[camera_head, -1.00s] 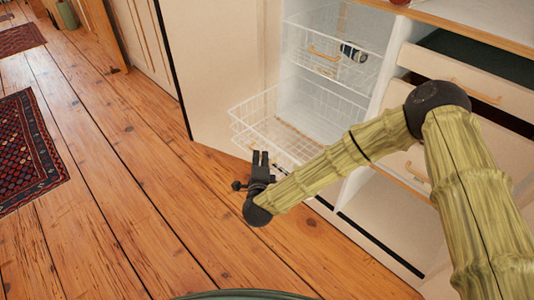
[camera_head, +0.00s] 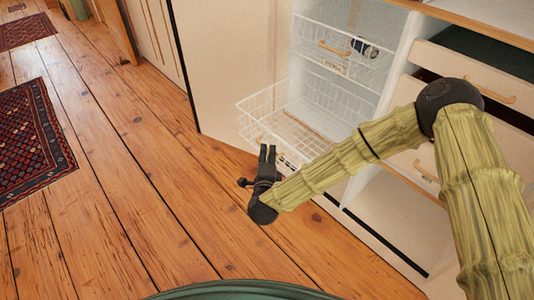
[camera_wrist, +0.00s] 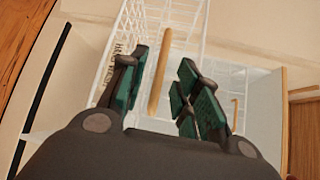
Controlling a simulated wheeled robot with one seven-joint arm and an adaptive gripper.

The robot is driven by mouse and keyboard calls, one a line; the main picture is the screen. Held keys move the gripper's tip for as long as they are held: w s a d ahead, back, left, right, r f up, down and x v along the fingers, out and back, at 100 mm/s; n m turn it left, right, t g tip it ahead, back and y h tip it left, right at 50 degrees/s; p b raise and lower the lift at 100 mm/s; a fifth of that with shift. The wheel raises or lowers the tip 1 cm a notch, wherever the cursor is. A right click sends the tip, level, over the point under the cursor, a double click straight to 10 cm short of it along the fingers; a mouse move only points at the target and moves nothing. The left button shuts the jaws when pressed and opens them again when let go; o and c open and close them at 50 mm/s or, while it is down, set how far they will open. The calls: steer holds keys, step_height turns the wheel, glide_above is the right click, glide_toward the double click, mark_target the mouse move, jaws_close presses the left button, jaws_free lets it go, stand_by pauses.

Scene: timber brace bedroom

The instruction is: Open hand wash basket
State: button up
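The lower white wire basket (camera_head: 250,122) is slid well out of the tall cupboard, and its inside looks empty. The wrist view shows the basket (camera_wrist: 112,30) with lettering on a label that reads like "HAND WASH". Its wooden handle (camera_wrist: 160,72) lies between my two fingers in that view. My gripper (camera_head: 267,148) is at the front of this basket, near the floor. The wrist view shows my gripper (camera_wrist: 163,60) open, with gaps between the fingers and the handle. Contact with the handle cannot be told.
An upper wire basket (camera_head: 325,50) sits inside the cupboard with a dark and white item (camera_head: 364,48) in it. A cream door panel (camera_head: 230,75) stands left of the baskets. Partly open drawers (camera_head: 470,82) are at right.

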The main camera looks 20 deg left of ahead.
steer(key=v, duration=1)
steer(key=shift+s, duration=0.3)
steer(key=shift+d, duration=0.15)
steer(key=s+d+f+n+g+h, duration=0.1)
steer(key=s+d+f+n+g, duration=0.35)
steer(key=d+f, duration=0.45)
steer(key=s+d+f+n+g, duration=0.3)
steer(key=s+d+f+n, duration=0.15)
steer(key=d+f, duration=0.45)
steer(key=s+d+f+n+g+h, duration=0.1)
steer(key=s+d+n+g+h, duration=0.15)
steer(key=s+d, duration=0.5)
steer(key=s+d+f+n+g+h, duration=0.1)
steer(key=s+d+n+g, duration=0.2)
steer(key=d, duration=0.7)
steer(key=s+d+f+n+g+h, duration=0.1)
steer(key=s+d+f+g, duration=0.15)
steer(key=s+d, duration=0.55)
step_height(320, 180, up, 25)
steer(key=w+p, duration=0.1)
steer(key=p, duration=2.3)
steer(key=shift+w+d, duration=0.35)
